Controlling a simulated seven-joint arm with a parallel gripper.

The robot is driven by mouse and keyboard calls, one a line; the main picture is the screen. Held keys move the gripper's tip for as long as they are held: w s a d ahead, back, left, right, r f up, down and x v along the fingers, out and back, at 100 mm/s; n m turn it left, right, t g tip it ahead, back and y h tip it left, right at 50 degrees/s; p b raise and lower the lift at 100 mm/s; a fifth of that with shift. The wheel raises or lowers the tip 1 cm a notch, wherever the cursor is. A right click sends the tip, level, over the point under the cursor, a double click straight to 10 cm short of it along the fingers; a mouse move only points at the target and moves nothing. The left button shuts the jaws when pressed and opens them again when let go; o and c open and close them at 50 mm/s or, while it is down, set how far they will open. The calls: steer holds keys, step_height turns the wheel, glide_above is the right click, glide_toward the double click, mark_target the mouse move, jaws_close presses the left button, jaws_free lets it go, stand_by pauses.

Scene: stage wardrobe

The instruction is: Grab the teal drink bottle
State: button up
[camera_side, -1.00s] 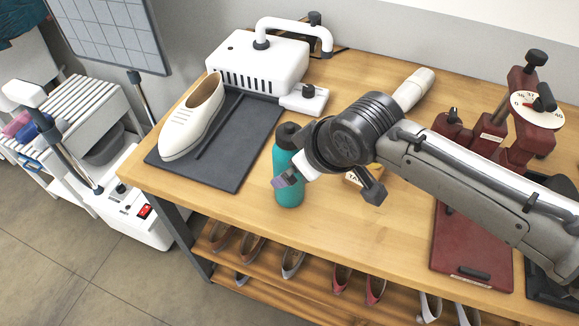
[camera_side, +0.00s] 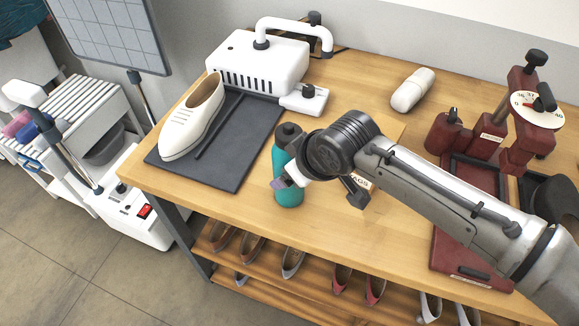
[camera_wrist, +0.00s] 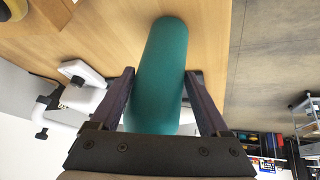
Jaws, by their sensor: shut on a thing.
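The teal drink bottle (camera_side: 289,185) stands upright on the wooden table near its front edge, with a dark cap (camera_side: 289,133) on top. My gripper (camera_side: 281,183) reaches it from the right in the side view and is shut on its body. In the wrist view the teal bottle (camera_wrist: 158,75) lies between the two fingers of my gripper (camera_wrist: 158,98), one on each side. My wrist covers part of the bottle's right side in the side view.
A dark mat (camera_side: 233,165) with a white shoe (camera_side: 192,120) lies left of the bottle. A white machine (camera_side: 258,62) stands behind. A box marked TAGS (camera_side: 361,181) is partly hidden behind my wrist. A dark red press (camera_side: 490,135) stands at right.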

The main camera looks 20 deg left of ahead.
jaws_close()
steer(key=shift+r, duration=0.15)
steer(key=shift+r, duration=0.1)
